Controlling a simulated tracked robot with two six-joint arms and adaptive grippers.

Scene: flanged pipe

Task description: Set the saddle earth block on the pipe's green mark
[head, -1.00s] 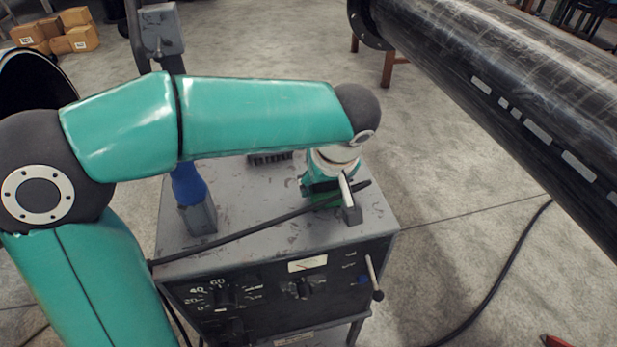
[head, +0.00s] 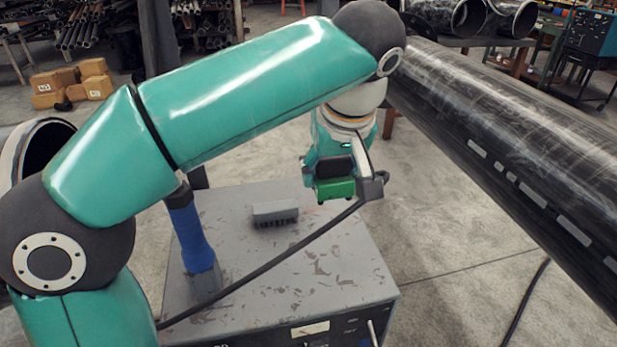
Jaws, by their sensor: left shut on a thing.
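My left gripper (head: 335,188) is above the far right part of the grey welding machine's top, pointing down. It is shut on the saddle earth block (head: 371,188), a small grey block with a pale upright plate and a black cable (head: 270,268) attached. The block hangs clear of the machine top; the jaws' exact grip on it is partly hidden. The big black pipe (head: 520,150) runs from upper middle to lower right, to the right of the gripper. Pale dashes show along its side; I see no green mark on it. My right gripper is not in view.
The welding machine (head: 240,310) stands below the arm. A dark ribbed block (head: 275,213) lies on its top, and a blue-sleeved handle (head: 192,235) stands at its left. Cartons (head: 75,82) and pipe racks are behind. Open floor lies between machine and pipe.

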